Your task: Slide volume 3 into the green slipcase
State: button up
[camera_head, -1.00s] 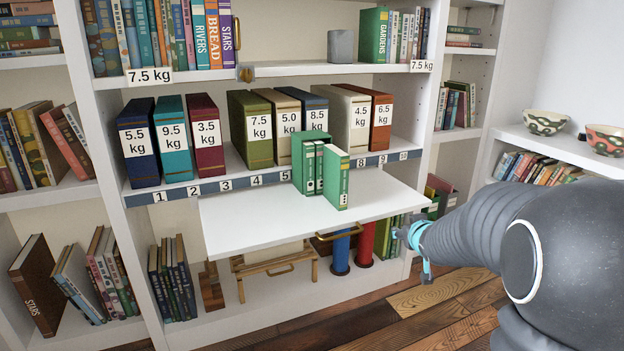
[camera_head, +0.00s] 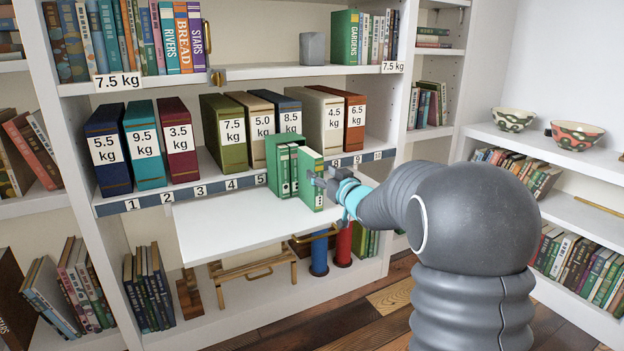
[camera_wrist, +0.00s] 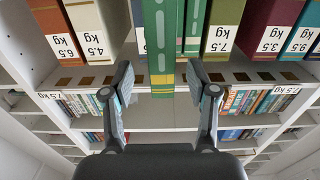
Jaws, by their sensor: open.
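The loose green volume, volume 3 (camera_head: 311,168), stands upright on the pull-out white board, just right of the green slipcase. The green slipcase (camera_head: 278,142) stands on the same board with two green volumes (camera_head: 289,172) showing in its open front. My gripper (camera_head: 324,184) is at the front of volume 3, partly hiding its spine. In the wrist view, which looks upside down, my gripper (camera_wrist: 160,82) is open, with one finger on each side of volume 3 (camera_wrist: 160,45) and visible gaps. The spines of the volumes in the slipcase (camera_wrist: 195,25) show right beside it.
The white board (camera_head: 225,223) has free room left of the slipcase. Heavy labelled binders (camera_head: 226,130) stand on the numbered shelf behind. Below the board are a wooden stand (camera_head: 255,277) and blue and red cylinders. Bowls (camera_head: 512,119) sit on the right shelf.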

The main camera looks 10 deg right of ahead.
aim_at(312, 166)
jog(key=shift+x, duration=3.15)
grip_shut()
